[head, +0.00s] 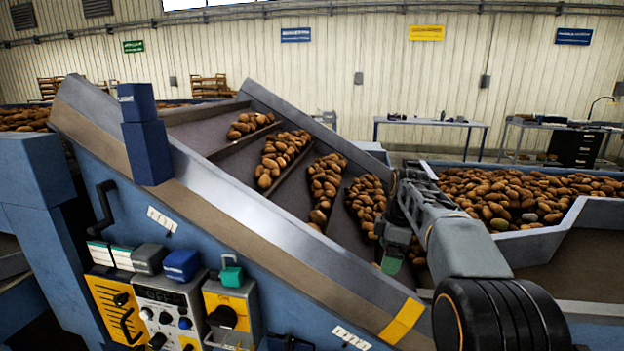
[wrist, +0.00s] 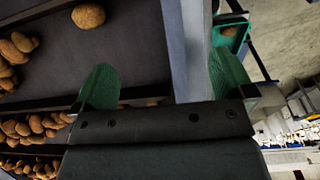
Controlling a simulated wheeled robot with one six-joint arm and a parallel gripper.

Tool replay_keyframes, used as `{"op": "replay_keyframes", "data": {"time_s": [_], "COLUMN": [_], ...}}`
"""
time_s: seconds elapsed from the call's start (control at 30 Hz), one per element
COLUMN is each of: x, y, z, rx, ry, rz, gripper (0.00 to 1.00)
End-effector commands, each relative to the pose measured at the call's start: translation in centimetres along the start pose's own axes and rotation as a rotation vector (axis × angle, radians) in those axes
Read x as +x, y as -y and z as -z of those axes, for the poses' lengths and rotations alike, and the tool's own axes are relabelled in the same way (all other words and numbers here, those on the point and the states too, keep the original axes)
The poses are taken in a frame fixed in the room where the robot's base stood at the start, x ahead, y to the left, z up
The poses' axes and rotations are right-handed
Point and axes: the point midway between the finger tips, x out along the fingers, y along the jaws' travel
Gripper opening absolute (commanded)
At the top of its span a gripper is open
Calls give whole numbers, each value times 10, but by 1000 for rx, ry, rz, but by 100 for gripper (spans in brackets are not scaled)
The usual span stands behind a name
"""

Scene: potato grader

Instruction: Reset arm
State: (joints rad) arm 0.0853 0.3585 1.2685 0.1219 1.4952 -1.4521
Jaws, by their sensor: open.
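My gripper (head: 402,258) hangs at the end of my arm, over the lower right part of the grader's sloped deck (head: 205,133). In the wrist view my gripper (wrist: 164,85) shows two green fingers set wide apart, with nothing held between them. The deck's pale metal side rail (wrist: 187,50) runs through the gap between the fingers, beyond them. Loose potatoes (wrist: 88,15) lie on the dark deck to the left. In the head view my arm partly hides the potatoes near the gripper.
A bin of potatoes (head: 520,192) stands right of my arm. Rows of potatoes (head: 284,152) lie in the deck lanes. A control panel (head: 165,310) is at the front left. A green container (wrist: 232,34) holding a potato is beyond the rail. Tables (head: 430,123) stand along the back wall.

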Motion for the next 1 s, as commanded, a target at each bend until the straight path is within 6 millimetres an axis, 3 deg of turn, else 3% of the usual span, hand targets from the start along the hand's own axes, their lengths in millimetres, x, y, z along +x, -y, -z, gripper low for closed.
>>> {"op": "replay_keyframes", "data": {"time_s": [0.37,0.57,0.77,1.0], "x": [-5,-5,6,44], "y": [31,65,121,199], "z": [4,0,-9,-26], "rx": [168,363,659,1070], "ry": [6,3,-23,-107], "rz": [-44,-95,-171,-267], "gripper": [100,100,100,100]}}
